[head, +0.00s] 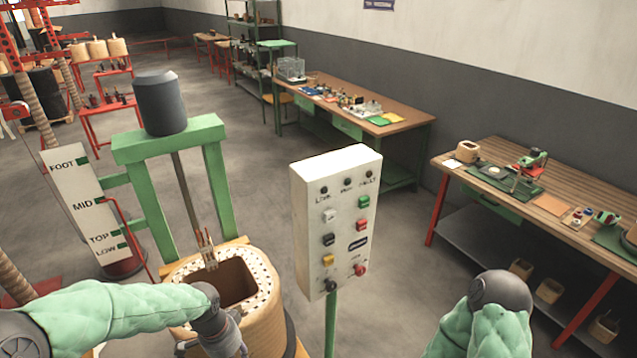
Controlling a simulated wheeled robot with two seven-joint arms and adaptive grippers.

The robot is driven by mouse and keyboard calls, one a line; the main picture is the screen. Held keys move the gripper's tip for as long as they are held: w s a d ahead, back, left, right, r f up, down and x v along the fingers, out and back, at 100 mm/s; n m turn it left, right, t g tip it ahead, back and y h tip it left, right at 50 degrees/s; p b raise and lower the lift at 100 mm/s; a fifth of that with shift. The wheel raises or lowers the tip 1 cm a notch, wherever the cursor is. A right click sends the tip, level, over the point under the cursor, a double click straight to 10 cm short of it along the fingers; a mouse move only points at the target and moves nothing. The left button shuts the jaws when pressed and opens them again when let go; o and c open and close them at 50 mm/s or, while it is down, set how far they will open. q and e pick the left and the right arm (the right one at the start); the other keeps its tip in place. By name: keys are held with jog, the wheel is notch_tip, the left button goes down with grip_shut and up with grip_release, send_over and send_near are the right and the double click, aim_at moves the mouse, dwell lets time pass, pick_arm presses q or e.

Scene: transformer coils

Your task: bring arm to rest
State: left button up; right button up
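My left arm (120,312) wears a green sleeve and reaches in from the left edge. Its grey wrist bends down at the near side of a tan coil (262,318), and the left gripper (208,346) is partly cut off at the bottom edge. I cannot tell whether its fingers are apart or whether it touches the coil. My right arm (490,318) shows only as a green sleeve with a grey joint at the bottom right. The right gripper is out of view.
A white control box (333,222) with buttons stands on a green post between my arms. A green press frame (168,139) rises behind the coil. A white level board (83,205) stands left. A wooden workbench (560,180) with tools is at right. Floor between is clear.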

pick_arm(q)
jog(key=s+d+f+n+h+b, duration=0.1)
jog(key=s+d+f+n+b, duration=0.1)
jog(key=f, duration=0.8)
jog(key=s+d+f+n+b, duration=0.2)
jog(key=s+d+f+n, duration=0.2)
jog(key=f, duration=0.6)
jog(key=s+d+f+n+h+b, duration=0.1)
jog(key=s+d+f+n, duration=0.3)
jog(key=f, duration=0.5)
jog(key=shift+s+f+n+h+b, duration=0.35)
jog(key=shift+s+n+b, duration=0.3)
jog(key=shift+n, duration=0.35)
jog(key=shift+d, duration=0.15)
